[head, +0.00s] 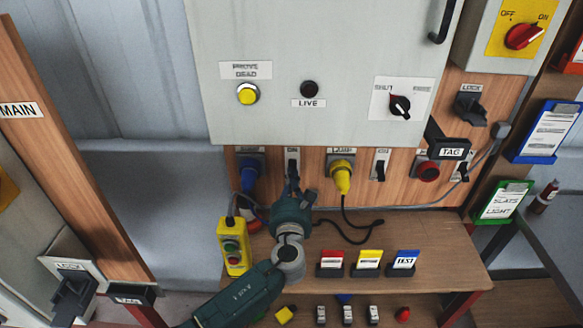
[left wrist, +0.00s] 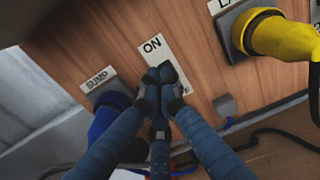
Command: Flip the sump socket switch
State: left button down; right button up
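The sump socket switch is a pale plate marked ON at its top (left wrist: 153,46), between the sump socket and the lamp socket; it also shows in the head view (head: 291,153). My left gripper (left wrist: 161,78) is at the lower part of this plate, its fingertips drawn together. The fingertips hide the toggle and most of the lower label, so its position and any contact cannot be told. The blue sump plug (left wrist: 104,122) sits in its socket left of the switch, under the SUMP label (left wrist: 98,79). My right gripper is not in view.
The yellow lamp plug (head: 342,177) is close on the right, its black cable on the bench (head: 440,262). A second switch (head: 380,165) is further right. A yellow pendant (head: 234,247) stands left of my arm. The grey cabinet (head: 310,40) is above.

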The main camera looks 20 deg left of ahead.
pick_arm(q)
jog(key=p+v, duration=0.2)
jog(key=v, duration=0.3)
jog(key=shift+s, duration=0.25)
dwell(0.5)
